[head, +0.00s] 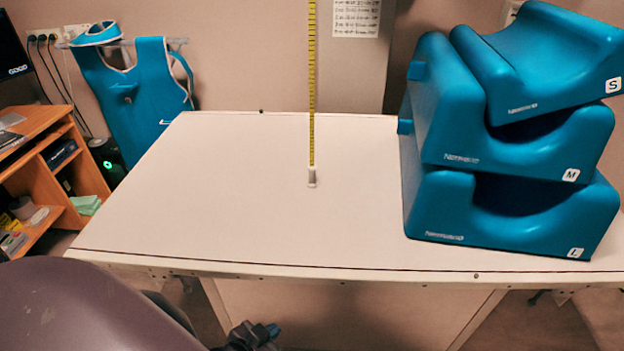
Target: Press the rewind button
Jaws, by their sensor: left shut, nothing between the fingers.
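A yellow measuring tape (312,90) runs straight down from the top edge of the head view. Its lower end meets a small grey-white piece (312,177) over the middle of the white table (220,200). I cannot tell whether that piece touches the table. No rewind button can be made out, and the tape's upper end is out of view. My left gripper (268,331) shows at the bottom edge, in front of and below the table's near edge. It is shut and empty, well apart from the tape. My right gripper is not in view.
Stacked blue foam cushions (500,215) fill the table's right side. A blue apron (140,90) hangs on the wall at the back left. A wooden shelf unit (70,150) stands at the left. The table's left and middle are clear.

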